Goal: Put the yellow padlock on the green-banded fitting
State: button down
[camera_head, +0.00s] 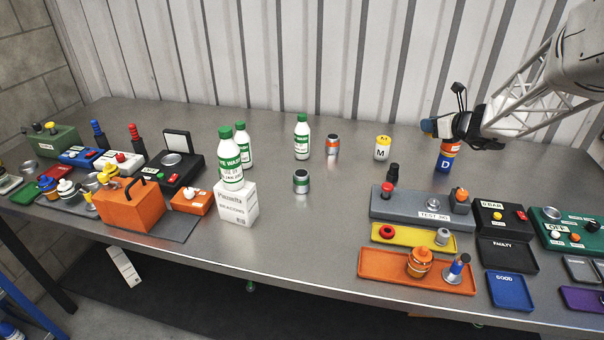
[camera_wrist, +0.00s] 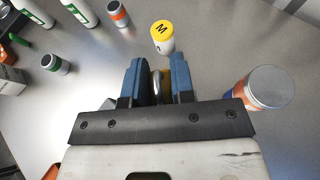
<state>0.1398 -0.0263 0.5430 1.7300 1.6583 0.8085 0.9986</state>
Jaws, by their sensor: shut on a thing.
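My gripper (camera_head: 436,126) is over the right back part of the bench. In the wrist view its blue fingers (camera_wrist: 160,80) are shut on the yellow padlock (camera_wrist: 166,84). A grey shackle and a little of the yellow body show between the fingers; the rest is hidden. I cannot make the padlock out clearly in the head view. The green-banded fitting (camera_head: 301,182) is a short grey cylinder standing upright at mid-bench, left of my gripper. It also shows at the left of the wrist view (camera_wrist: 55,65), apart from my gripper.
An orange-banded fitting (camera_head: 333,145), the M jar (camera_head: 382,148) and the blue-and-orange D can (camera_head: 445,161) stand along the back. White bottles (camera_head: 302,137) stand behind the green-banded fitting. A white box (camera_head: 238,204) is to its left. Bench between fitting and gripper is mostly clear.

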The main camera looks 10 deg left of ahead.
jog(key=s+a+f+n+g+y, duration=0.1)
jog(key=s+a+n+g+y, duration=0.6)
jog(key=s+a, duration=2.05)
jog(key=f+g+h, duration=0.1)
jog(key=a+f+n+g, duration=0.1)
jog(key=f, duration=0.1)
jog(key=f+n+g+h, duration=0.1)
jog(key=f, duration=0.1)
jog(key=shift+w+a+h, duration=0.3)
jog(key=shift+w+a, duration=0.05)
jog(key=shift+w, duration=0.05)
jog(key=shift+w+a, duration=0.1)
jog(key=shift+w, duration=0.05)
send_over(299, 172)
jog(key=shift+f, duration=0.75)
jog(key=shift+f, duration=0.1)
jog(key=shift+f, duration=1.65)
jog(key=shift+f, duration=0.15)
